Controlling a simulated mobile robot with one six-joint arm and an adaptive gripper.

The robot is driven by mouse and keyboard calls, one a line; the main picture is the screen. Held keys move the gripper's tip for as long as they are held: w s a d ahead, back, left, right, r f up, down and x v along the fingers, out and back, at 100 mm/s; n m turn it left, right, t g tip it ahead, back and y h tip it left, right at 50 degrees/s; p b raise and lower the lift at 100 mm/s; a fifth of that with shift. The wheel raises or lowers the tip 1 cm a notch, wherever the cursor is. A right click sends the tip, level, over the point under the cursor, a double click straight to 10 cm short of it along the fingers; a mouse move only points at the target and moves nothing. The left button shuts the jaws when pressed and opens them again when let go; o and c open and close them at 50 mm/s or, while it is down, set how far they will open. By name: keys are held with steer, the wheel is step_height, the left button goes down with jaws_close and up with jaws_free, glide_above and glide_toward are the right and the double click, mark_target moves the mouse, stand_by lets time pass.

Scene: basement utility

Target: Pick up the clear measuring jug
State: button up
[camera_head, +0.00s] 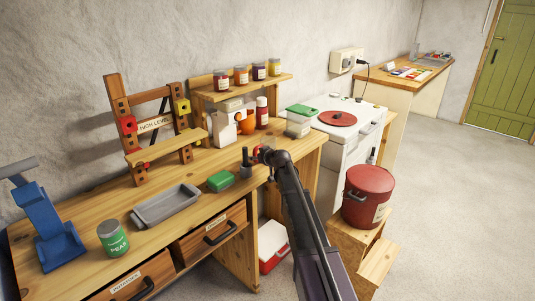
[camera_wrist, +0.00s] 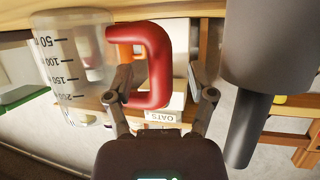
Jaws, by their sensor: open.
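The clear measuring jug (camera_wrist: 72,65) has black volume marks and a red handle (camera_wrist: 150,50). It fills the left of the wrist view, which looks upside down. In the head view its red handle (camera_head: 256,153) shows on the workbench, and my arm hides part of the jug. My gripper (camera_wrist: 160,82) is open, with one finger on each side of the handle in the picture. The left finger overlaps the handle's edge; I cannot tell whether it touches. In the head view my gripper (camera_head: 272,158) is at the jug.
A green sponge (camera_head: 220,181), grey tray (camera_head: 166,205) and green tin (camera_head: 113,238) lie leftward. An oats box (camera_wrist: 166,116) and shelf jars are behind.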

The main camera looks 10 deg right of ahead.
steer(key=shift+w+a+f, duration=0.2)
steer(key=shift+w+f, duration=0.05)
steer(key=shift+w, duration=0.3)
jaws_close()
